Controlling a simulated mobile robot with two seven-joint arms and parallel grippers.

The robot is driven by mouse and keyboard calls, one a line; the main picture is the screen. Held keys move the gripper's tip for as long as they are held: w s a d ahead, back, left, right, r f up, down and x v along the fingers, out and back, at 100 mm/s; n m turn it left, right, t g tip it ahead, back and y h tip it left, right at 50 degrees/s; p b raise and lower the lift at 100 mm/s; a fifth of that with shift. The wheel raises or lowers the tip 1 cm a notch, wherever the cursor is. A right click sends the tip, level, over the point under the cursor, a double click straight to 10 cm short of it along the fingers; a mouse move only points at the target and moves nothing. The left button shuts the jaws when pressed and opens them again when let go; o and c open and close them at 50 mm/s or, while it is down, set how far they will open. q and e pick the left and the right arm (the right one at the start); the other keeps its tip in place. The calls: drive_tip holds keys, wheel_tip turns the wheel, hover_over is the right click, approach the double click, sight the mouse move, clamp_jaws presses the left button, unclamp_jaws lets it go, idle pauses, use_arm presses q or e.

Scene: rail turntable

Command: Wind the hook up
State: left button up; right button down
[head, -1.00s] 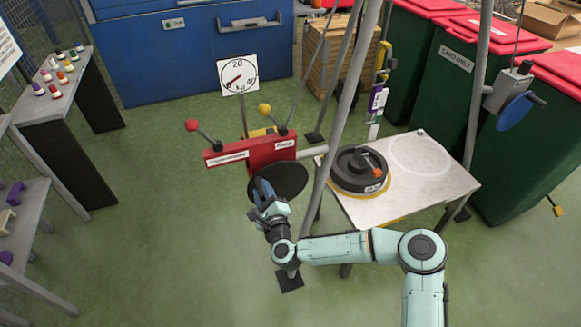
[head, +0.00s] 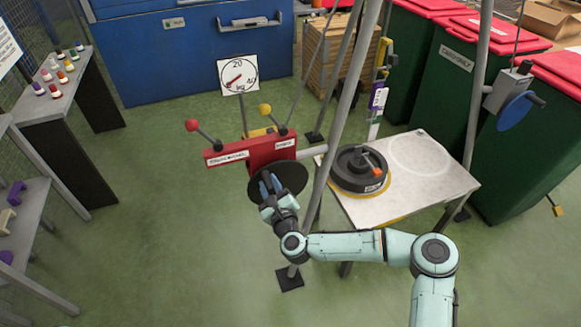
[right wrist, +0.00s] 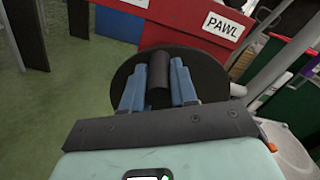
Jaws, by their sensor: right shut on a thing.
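A red winch box (head: 271,150) with white labels stands in front of the tripod legs; its label in the right wrist view reads PAWL (right wrist: 218,24). A black crank disc (head: 293,176) is on its near side. My right gripper (head: 270,184) is at the disc. In the right wrist view, its blue fingers (right wrist: 157,86) are shut around a dark upright handle (right wrist: 159,68) on the disc (right wrist: 212,78). Two levers rise from the box, one with a red ball (head: 191,125), one with a yellow ball (head: 264,109). I cannot make out the hook for certain. My left gripper is out of view.
A dial (head: 238,75) marked 20 kg stands behind the winch. A grey tripod leg (head: 332,140) crosses between. Green floor is open at left.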

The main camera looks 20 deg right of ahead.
sight(276, 167)
drive_tip(key=shift+w+d+r, duration=0.1)
drive_tip(key=shift+d+r, duration=0.05)
drive_tip(key=shift+r, duration=0.1)
drive_tip(key=shift+d+r+m, duration=0.2)
drive_tip(key=shift+d+m, duration=0.45)
drive_tip(key=shift+m, duration=0.25)
drive_tip(key=shift+d+r+m, duration=0.15)
drive_tip(key=shift+d+m, duration=0.5)
drive_tip(key=shift+m, duration=0.25)
drive_tip(key=shift+d+m, duration=0.5)
drive_tip(key=c, duration=0.7)
unclamp_jaws()
drive_tip(key=shift+a, duration=0.1)
